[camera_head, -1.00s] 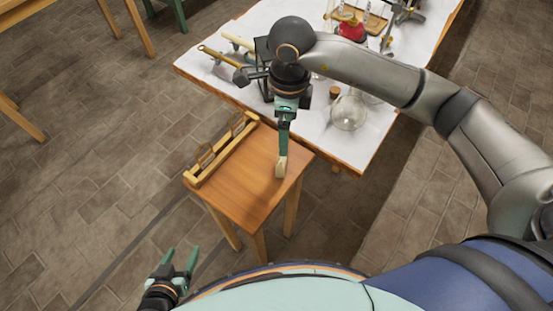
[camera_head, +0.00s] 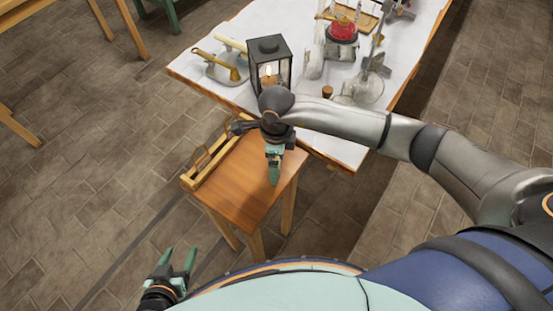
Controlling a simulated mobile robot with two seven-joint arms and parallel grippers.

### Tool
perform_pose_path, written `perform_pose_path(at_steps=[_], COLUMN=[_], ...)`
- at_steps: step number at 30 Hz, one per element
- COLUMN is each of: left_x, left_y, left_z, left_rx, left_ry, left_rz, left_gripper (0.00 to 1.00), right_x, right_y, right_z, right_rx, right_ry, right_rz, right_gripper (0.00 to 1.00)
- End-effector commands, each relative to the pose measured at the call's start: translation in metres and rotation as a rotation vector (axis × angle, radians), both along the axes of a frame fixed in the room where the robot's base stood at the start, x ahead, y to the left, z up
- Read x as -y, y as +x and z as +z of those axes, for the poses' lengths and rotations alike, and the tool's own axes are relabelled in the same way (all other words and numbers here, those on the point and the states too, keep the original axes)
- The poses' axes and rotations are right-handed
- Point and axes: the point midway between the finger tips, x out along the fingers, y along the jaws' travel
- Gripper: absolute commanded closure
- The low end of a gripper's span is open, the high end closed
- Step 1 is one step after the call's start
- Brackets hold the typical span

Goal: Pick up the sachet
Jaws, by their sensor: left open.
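I cannot make out the sachet in the head view now; my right gripper and forearm cover part of the small wooden table (camera_head: 233,196). My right gripper (camera_head: 273,178) points down over the right part of that table's top. Its fingers are seen nearly edge-on, so their gap and anything between them are hidden. My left gripper (camera_head: 178,262) is at the lower left, above the floor, with its two green fingers apart and nothing between them.
A wooden rack (camera_head: 207,165) lies along the small table's left edge. Behind stands a white-topped table (camera_head: 318,145) with a black lantern (camera_head: 285,52), a red-filled vessel (camera_head: 342,31), a cork (camera_head: 327,91) and glassware.

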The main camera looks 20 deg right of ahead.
Motion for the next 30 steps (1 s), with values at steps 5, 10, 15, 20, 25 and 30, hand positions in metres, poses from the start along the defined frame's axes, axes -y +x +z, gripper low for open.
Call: perform_pose_path(at_steps=[5, 10, 15, 20, 25, 30], left_x=[0.0001, 0.0001, 0.0001, 0.0, 0.0001, 0.0001], left_y=[0.0001, 0.0001, 0.0001, 0.0001, 0.0003, 0.0003], left_z=[-0.0001, -0.0001, 0.0, 0.0, 0.0, 0.0001], left_rx=[0.0, 0.0, 0.0, 0.0, 0.001, 0.001], left_ry=[-0.001, -0.001, -0.001, -0.001, -0.001, -0.001], left_rz=[0.001, 0.001, 0.001, 0.001, 0.001, 0.001], left_gripper=[0.35, 0.35, 0.35, 0.35, 0.35, 0.35], right_x=[-0.0002, -0.0001, 0.0, 0.0, 0.0, 0.0], right_y=[0.0001, 0.0, 0.0001, 0.0001, 0.0002, 0.0002], right_z=[-0.0009, -0.0006, -0.0004, -0.0003, -0.0003, -0.0002], right_rx=[0.001, 0.0, 0.0, 0.0, 0.0, 0.0], right_ry=[0.0, 0.001, 0.001, 0.001, 0.001, 0.001], right_rz=[0.001, 0.001, 0.001, 0.001, 0.0, 0.0], right_gripper=[0.0, 0.16, 0.35, 0.53, 0.72, 0.81])
